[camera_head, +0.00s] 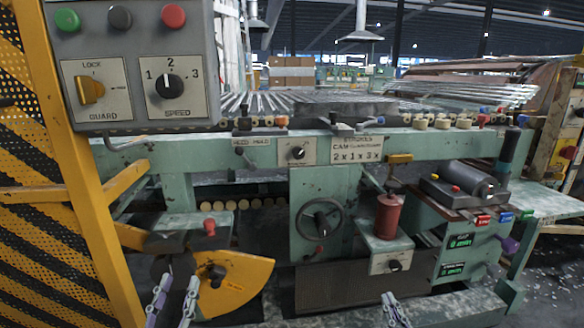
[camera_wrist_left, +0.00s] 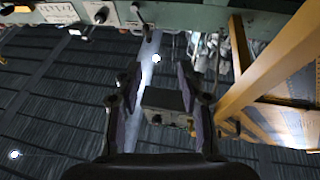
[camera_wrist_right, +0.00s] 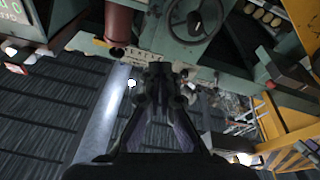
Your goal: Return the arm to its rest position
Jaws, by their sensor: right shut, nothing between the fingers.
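My left gripper (camera_head: 174,294) is at the bottom left of the head view, its two fingers apart, in front of the yellow quarter-round guard (camera_head: 238,284). In the left wrist view my left gripper (camera_wrist_left: 158,85) is open, with nothing between its fingers. My right gripper (camera_head: 394,304) is at the bottom of the head view, low in front of the machine. In the right wrist view my right gripper (camera_wrist_right: 158,75) has its fingertips together and is empty. Most of both arms is out of the head view.
The green machine (camera_head: 270,165) spans the view, with a handwheel (camera_head: 321,219) and a red cylinder (camera_head: 389,216) facing me. A grey control box (camera_head: 140,60) and yellow striped guard (camera_head: 75,170) stand close at left. Open floor (camera_head: 556,285) shows at lower right.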

